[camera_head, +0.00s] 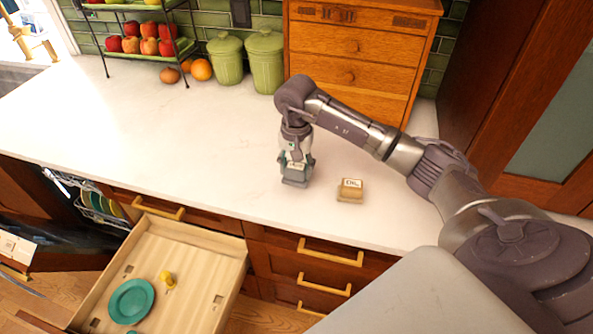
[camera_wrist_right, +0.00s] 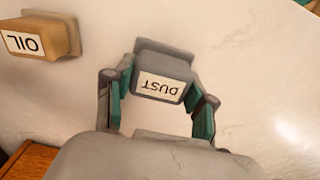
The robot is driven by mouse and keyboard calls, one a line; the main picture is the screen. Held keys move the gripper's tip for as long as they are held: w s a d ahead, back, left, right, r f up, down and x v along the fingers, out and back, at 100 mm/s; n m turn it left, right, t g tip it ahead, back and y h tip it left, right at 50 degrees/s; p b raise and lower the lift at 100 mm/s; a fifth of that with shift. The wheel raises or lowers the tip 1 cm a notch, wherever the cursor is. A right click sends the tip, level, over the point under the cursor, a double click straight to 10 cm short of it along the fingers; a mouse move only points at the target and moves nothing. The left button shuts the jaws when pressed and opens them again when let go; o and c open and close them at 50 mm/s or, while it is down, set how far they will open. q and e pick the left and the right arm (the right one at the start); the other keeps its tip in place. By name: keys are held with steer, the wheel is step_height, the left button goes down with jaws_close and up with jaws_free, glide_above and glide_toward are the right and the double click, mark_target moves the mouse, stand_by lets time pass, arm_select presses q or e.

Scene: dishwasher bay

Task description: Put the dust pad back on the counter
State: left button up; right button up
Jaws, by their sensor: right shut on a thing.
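The dust pad (camera_head: 296,182) is a grey block with a white label reading DUST. In the right wrist view the dust pad (camera_wrist_right: 164,64) sits between the two fingers of my right gripper (camera_wrist_right: 160,104), which is shut on it. In the head view my right gripper (camera_head: 297,163) points down over the white counter (camera_head: 180,110), with the pad at its tips. The pad is at or just above the counter near its front; I cannot tell whether it touches. My left gripper is not in view.
A tan OIL pad (camera_head: 350,191) lies on the counter right of the dust pad. A wooden drawer chest (camera_head: 352,45), green canisters (camera_head: 265,62) and a fruit rack (camera_head: 108,58) stand behind. An open drawer (camera_head: 200,295) holds a teal plate (camera_head: 131,301). The counter's left part is clear.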

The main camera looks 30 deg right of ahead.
mark_target(296, 175)
step_height(296, 175, down, 2)
steer(key=shift+f+p, duration=0.1)
steer(key=shift+p, duration=0.25)
steer(key=shift+f, duration=0.25)
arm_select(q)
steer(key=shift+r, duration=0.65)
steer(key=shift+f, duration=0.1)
arm_select(e)
steer(key=shift+f, duration=0.1)
steer(key=shift+f+b, duration=0.1)
steer(key=shift+b, duration=0.2)
steer(key=o, duration=1.2)
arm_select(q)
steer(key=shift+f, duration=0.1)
